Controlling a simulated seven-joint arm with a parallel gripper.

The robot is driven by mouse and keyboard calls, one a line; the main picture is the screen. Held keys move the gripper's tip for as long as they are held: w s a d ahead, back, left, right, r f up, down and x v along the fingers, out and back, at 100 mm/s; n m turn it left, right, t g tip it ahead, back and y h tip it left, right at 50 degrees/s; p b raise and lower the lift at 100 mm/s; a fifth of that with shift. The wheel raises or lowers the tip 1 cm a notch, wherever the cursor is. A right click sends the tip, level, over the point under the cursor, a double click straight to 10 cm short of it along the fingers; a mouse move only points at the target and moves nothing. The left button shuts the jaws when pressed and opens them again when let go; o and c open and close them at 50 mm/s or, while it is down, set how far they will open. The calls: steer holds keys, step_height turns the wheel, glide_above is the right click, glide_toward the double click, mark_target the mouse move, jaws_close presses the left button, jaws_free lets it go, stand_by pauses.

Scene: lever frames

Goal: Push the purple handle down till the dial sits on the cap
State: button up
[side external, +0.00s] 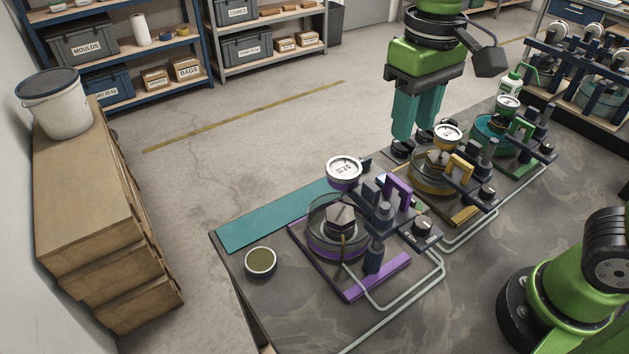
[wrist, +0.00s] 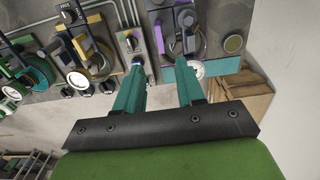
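The purple lever frame stands on the dark bench in the side external view, with its purple handle (side external: 399,191) raised on dark lever arms. I cannot tell which part is the cap. My gripper (side external: 413,134) points down beyond the purple frame, apart from the handle. The purple frame (wrist: 178,46) shows just past the right fingertip, with the white dial (wrist: 197,69) beside that finger.
A yellow lever frame (side external: 458,168) and a green one (side external: 521,130) stand farther along the bench. A knob box (side external: 421,232) and pipes (side external: 407,295) flank the purple frame. A small round dish (side external: 261,262) sits at left. The bench front is fairly clear.

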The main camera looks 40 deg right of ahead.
mark_target(400, 182)
step_height(400, 182, down, 10)
steer(key=shift+f, duration=0.2)
jaws_close()
stand_by(0.4)
